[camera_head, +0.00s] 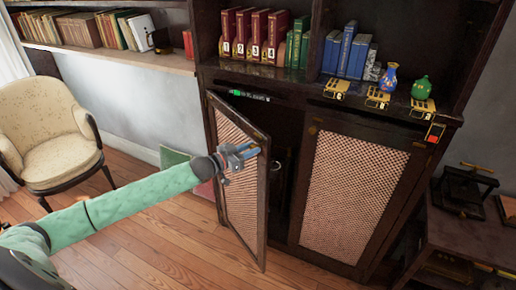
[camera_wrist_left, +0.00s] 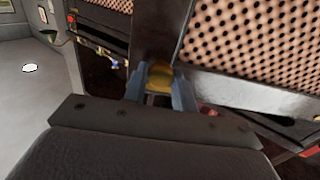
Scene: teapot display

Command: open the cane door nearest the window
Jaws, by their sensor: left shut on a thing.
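The left cane door (camera_head: 237,168), the one on the side of the curtain, stands partly open, swung out from the dark cabinet. My left gripper (camera_head: 250,152) is at the upper free edge of this door. In the left wrist view my left gripper (camera_wrist_left: 160,92) is shut on a small brass-coloured door handle (camera_wrist_left: 158,78). The cane panel (camera_wrist_left: 250,45) shows beyond the fingers at the upper right. The right cane door (camera_head: 352,190) is closed. The cabinet's inside is dark, and little of it shows. My right gripper is not in view.
A cream armchair (camera_head: 48,140) stands at the left, clear of the door. A green panel (camera_head: 175,158) leans by the wall behind my forearm. Books, a blue vase (camera_head: 389,77) and a green vase (camera_head: 421,88) stand on the shelf above. The wooden floor (camera_head: 150,240) before the door is clear.

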